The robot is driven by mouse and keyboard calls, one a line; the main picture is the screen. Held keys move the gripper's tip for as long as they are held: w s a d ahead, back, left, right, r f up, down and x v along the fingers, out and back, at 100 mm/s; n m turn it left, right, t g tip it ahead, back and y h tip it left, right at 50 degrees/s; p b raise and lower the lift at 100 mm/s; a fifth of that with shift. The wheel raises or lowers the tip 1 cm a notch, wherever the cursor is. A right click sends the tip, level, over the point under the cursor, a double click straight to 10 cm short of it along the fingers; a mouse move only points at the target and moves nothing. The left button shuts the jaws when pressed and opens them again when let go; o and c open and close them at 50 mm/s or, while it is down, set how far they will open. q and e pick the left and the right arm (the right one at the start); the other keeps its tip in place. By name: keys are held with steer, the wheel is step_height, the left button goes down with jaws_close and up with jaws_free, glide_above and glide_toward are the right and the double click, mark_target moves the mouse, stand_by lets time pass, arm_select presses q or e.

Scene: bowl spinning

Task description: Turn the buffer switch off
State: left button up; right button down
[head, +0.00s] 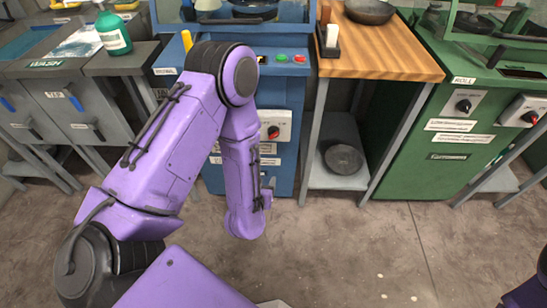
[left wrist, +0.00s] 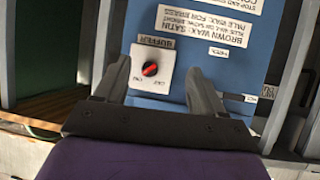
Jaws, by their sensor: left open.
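The buffer switch is a black knob with a red bar (left wrist: 150,69) on a white plate (left wrist: 151,84), under a small label in the left wrist view. In the head view the red knob (head: 273,132) shows on the front of the blue machine (head: 284,97), just right of my left arm. The red bar sits slanted; I cannot read its setting surely. My left gripper (left wrist: 158,68) is open and empty. Its two fingers stand either side of the switch in the wrist view, apart from the knob. In the head view its fingers are mostly hidden by my forearm.
A wooden-topped stand (head: 385,50) with a dark pan (head: 370,11) is right of the blue machine. A green machine (head: 440,110) with other knobs stands farther right. Grey cabinets (head: 70,110) and a green bottle (head: 113,36) are at left. Open floor (head: 350,245) lies in front.

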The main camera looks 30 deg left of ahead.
mark_target(273, 136)
arm_select(q)
steer(key=w+a+t+y+b, duration=0.1)
steer(key=w+a+b, duration=0.1)
steer(key=w, duration=0.4)
steer(key=w+a+t+y+b, duration=0.1)
steer(key=w+a+b, duration=0.1)
steer(key=w+b, duration=0.3)
steer(key=w+a+n+t+y+b, duration=0.1)
steer(key=w+a+t+y+b, duration=0.1)
steer(key=w, duration=0.5)
steer(key=shift+a+r+b, duration=0.1)
steer(key=shift+a+b, duration=0.45)
steer(key=shift+b, duration=0.65)
steer(key=c, duration=1)
arm_select(e)
step_height(273, 136, down, 16)
steer(key=shift+r, duration=0.2)
